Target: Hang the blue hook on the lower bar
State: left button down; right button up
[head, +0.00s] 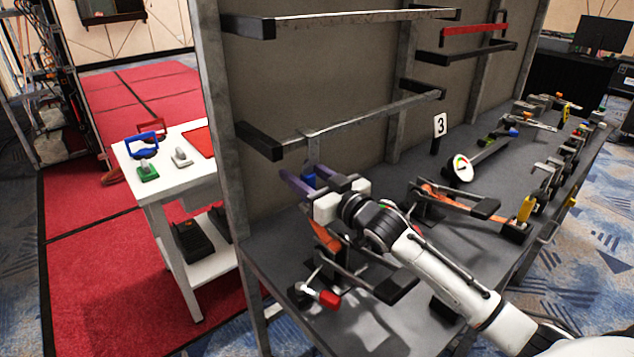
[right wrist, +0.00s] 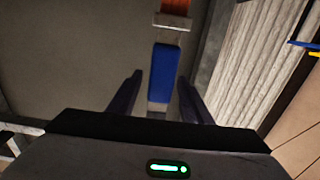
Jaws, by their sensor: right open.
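The blue hook (head: 310,171) is at the lower bar (head: 365,116) in the head view. Its grey metal strip (head: 311,146) reaches up to the bar near the left end, and its blue part hangs below. My right gripper (head: 308,183) is just below the bar, around the blue part. In the right wrist view the blue part (right wrist: 163,73) stands upright between the two dark fingers, with gaps at both sides. The right gripper is open. How the strip's top sits on the bar is too small to tell. My left gripper is not in view.
An upper bar (head: 360,16) runs above. A red piece (head: 474,29) is on a short bar at right. The grey bench (head: 365,325) below holds clamps, a white dial and several tools. A white table (head: 170,168) at left carries blue, red and green pieces.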

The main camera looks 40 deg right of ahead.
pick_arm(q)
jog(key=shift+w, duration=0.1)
pick_arm(e)
jog(key=s, duration=0.8)
jog(key=shift+s+d+r, duration=0.1)
jog(key=shift+s+d, duration=0.15)
jog(key=shift+d, duration=0.1)
